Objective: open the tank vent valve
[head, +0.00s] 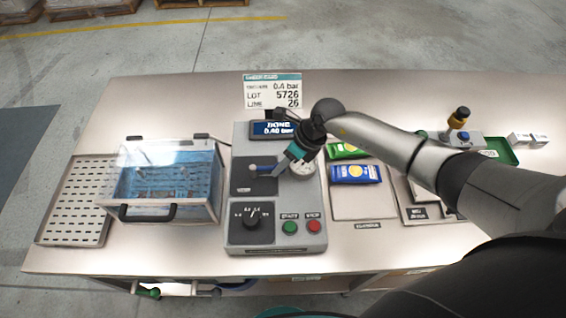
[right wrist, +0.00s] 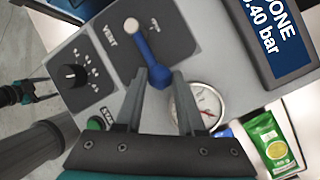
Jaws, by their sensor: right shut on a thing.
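The vent valve is a blue lever (right wrist: 148,52) with a white pivot end on a dark plate marked VENT. In the head view the lever (head: 262,168) lies roughly crosswise on the console, reaching right toward the gauge. My right gripper (right wrist: 160,92) is shut on the lever's free end; in the head view the gripper (head: 287,160) partly hides that end. The tank (head: 163,215) is a clear box with blue contents left of the console, its lid appearing down. A dark and teal part at the wrist view's left edge may be my left gripper; its jaws are unclear.
The grey console (head: 275,242) carries a display (head: 274,129) reading DONE 0.40 bar, a round gauge (right wrist: 205,105), a dial (head: 252,217), a green start button (head: 289,227) and a red stop button (head: 314,226). Pouches (head: 355,174) lie to the right, beneath my right arm's reach.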

